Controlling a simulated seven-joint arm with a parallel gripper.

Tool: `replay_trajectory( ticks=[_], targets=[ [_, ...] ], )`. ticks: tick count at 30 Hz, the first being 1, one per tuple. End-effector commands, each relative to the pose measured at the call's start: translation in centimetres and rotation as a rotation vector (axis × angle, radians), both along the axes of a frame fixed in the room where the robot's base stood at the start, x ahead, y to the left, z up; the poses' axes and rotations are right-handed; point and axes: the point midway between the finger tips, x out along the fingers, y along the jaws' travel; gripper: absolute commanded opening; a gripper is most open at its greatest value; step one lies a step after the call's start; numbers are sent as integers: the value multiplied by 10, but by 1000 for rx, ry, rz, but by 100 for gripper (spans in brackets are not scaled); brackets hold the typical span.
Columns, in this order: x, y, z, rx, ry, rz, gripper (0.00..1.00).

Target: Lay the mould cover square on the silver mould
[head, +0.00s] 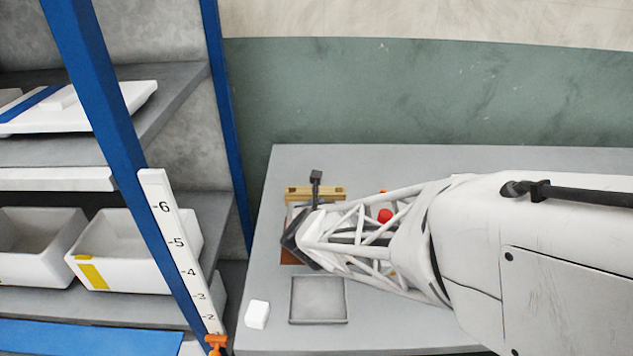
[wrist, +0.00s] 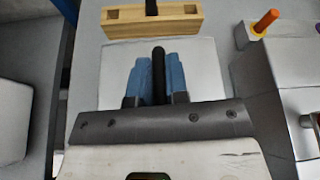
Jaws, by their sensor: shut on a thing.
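A grey square with a raised rim, which looks like the silver mould (head: 318,300), lies on the table in front of my arm in the head view. My gripper (wrist: 158,75) has its blue fingers shut on a black upright bar (wrist: 158,70) in the wrist view. The bar appears to be the handle of a pale flat plate, the likely mould cover (wrist: 200,62), under the fingers. The gripper body hides the plate's near part. I cannot tell whether the plate rests on something or hangs clear. In the head view the gripper is behind the grey square, and my arm hides most of the plate.
A wooden block (wrist: 150,20) with dark slots stands just behind the plate. A grey machine with an orange knob (wrist: 265,21) stands to the right. A small white block (head: 257,314) sits left of the grey square. A blue-framed shelf with white bins (head: 130,250) flanks the table's left.

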Motion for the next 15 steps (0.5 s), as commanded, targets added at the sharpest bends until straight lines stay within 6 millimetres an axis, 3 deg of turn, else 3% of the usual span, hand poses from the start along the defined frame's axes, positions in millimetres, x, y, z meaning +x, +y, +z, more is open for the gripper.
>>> replay_trajectory(
  ticks=[4, 15],
  targets=[
    [0, 0, -11, 0, -1, 0, 0],
    [0, 0, -13, 0, -1, 0, 0]
  ],
)
